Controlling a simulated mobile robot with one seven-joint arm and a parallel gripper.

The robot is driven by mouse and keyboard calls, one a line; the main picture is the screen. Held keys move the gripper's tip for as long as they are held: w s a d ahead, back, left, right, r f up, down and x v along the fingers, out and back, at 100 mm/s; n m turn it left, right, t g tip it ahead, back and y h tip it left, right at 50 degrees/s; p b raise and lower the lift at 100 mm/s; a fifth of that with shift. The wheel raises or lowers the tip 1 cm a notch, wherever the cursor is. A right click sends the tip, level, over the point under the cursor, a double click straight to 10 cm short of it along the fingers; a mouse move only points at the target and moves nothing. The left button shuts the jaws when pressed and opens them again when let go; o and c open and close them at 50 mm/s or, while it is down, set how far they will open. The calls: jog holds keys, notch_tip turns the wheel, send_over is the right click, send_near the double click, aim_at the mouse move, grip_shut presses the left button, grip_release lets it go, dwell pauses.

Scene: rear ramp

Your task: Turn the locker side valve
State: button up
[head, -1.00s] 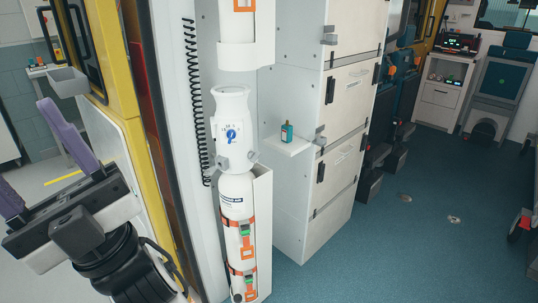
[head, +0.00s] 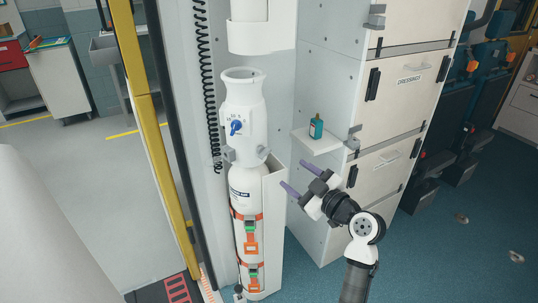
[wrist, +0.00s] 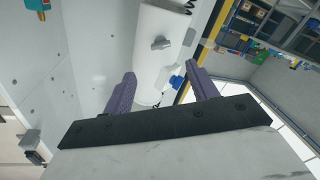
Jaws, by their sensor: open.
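A white cylinder head (head: 243,110) stands upright above a strapped white bottle. It has a blue dial (head: 236,127) on its front and a grey side valve (head: 263,152) on its right, facing the lockers. Another grey valve (head: 228,154) is on its left. My gripper (head: 298,177), with purple fingers, is open and empty to the right of the bottle, lower than the right valve and apart from it. In the wrist view a grey valve (wrist: 160,43) lies beyond the fingertips, and the blue dial (wrist: 176,79) shows between the fingers.
White lockers (head: 408,90) stand on the right. A small shelf (head: 318,142) with a green bottle (head: 316,127) juts out above my gripper. A white holder (head: 273,225) surrounds the strapped bottle's right side. A yellow post (head: 150,130) stands left.

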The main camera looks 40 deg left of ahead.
aim_at(263, 152)
jog(key=p+x, duration=0.2)
jog(key=x, duration=1)
jog(key=shift+p, duration=0.4)
jog(key=c, duration=1)
